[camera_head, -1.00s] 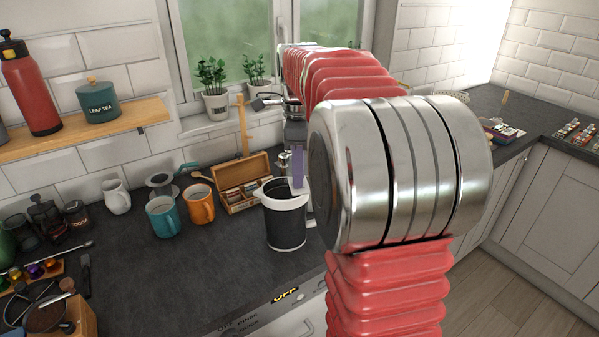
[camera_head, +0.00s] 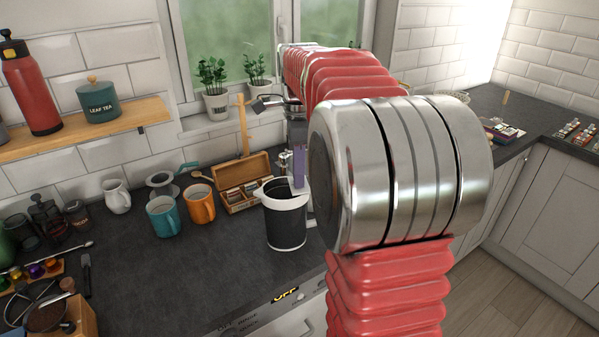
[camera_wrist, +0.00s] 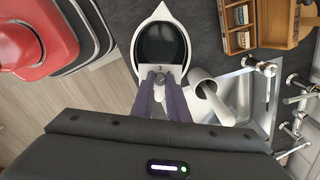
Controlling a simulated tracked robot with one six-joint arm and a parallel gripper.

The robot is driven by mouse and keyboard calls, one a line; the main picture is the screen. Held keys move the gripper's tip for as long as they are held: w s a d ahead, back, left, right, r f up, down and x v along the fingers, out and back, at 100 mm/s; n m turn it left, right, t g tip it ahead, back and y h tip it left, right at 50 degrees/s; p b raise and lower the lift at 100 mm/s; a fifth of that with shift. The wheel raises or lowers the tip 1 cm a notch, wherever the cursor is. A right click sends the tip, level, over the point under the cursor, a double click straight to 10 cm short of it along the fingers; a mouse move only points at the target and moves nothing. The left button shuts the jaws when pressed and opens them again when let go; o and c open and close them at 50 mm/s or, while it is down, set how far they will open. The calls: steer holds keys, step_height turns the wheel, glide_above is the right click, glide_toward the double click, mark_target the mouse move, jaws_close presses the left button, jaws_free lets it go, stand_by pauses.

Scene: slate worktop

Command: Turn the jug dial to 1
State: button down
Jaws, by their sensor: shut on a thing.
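The jug (camera_head: 285,224) is dark with a white rim and stands upright on the worktop near its front edge. In the wrist view I look down into its dark inside, ringed by the white rim (camera_wrist: 137,38). A small light dial part (camera_wrist: 159,71) with a dark mark sits at the rim's near side; the mark is too small to read surely. My gripper (camera_wrist: 161,80) has its two purple fingers shut on the dial, which they partly cover. In the head view a purple finger (camera_head: 299,168) shows at the jug's right rim.
Orange (camera_head: 201,205) and teal (camera_head: 163,217) mugs and an open wooden tea box (camera_head: 245,193) stand left of the jug. The sink (camera_wrist: 243,92) with its taps lies to the right in the wrist view. Worktop is clear in front of the mugs.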

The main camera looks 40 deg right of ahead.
steer(key=n, duration=0.8)
steer(key=shift+n, duration=0.4)
steer(key=n, duration=0.3)
steer(key=shift+n, duration=0.3)
steer(key=n, duration=0.4)
steer(key=shift+n, duration=0.3)
steer(key=n, duration=0.4)
steer(key=shift+n, duration=0.3)
steer(key=n, duration=0.8)
steer(key=shift+n, duration=2.3)
